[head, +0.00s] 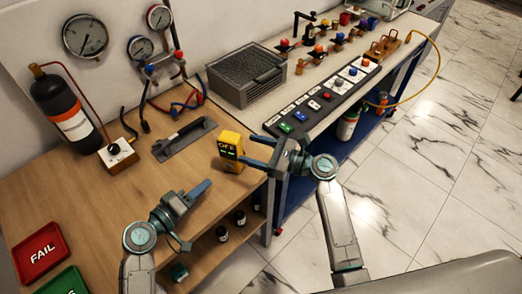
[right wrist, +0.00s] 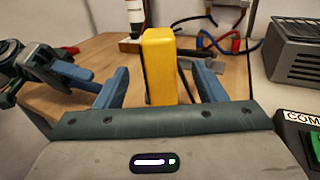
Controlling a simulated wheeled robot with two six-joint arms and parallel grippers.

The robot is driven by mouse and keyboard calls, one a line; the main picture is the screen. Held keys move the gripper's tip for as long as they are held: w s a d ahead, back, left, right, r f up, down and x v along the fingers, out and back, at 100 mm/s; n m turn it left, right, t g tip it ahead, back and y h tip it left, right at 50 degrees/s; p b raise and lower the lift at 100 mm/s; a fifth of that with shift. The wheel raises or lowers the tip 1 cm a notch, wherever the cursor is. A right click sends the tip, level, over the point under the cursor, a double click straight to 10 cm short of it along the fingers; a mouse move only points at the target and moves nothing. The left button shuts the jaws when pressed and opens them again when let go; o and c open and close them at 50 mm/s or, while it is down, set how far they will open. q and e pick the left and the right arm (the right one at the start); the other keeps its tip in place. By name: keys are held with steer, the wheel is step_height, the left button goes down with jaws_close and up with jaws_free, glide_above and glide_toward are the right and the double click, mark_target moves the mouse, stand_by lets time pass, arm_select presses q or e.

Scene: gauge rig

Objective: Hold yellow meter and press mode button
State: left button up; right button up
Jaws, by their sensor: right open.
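The yellow meter (head: 231,158) stands upright on the wooden bench near its right edge. Its dark display, with lettering that I read as OFF, faces the head camera; I cannot make out the mode button. My right gripper (head: 248,149) is open just right of the meter, its fingers pointing at it. In the right wrist view the meter (right wrist: 159,65) appears between the two fingers (right wrist: 160,88), with a gap on each side. My left gripper (head: 196,216) is open and empty, nearer the front than the meter; it also shows in the right wrist view (right wrist: 62,72).
A grey tool (head: 185,138) lies behind the meter. A black cylinder (head: 65,110), gauges (head: 86,36) and hoses stand at the back left. A grilled box (head: 247,75) and a button panel (head: 322,98) are at the right. Red (head: 40,251) and green trays sit front left.

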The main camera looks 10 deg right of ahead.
mark_target(224, 142)
arm_select(q)
steer(key=shift+a, duration=0.1)
arm_select(e)
steer(key=x, duration=0.9)
steer(key=c, duration=1.1)
arm_select(q)
jaws_close()
arm_select(e)
steer(key=shift+f, duration=0.1)
steer(key=shift+c, duration=0.3)
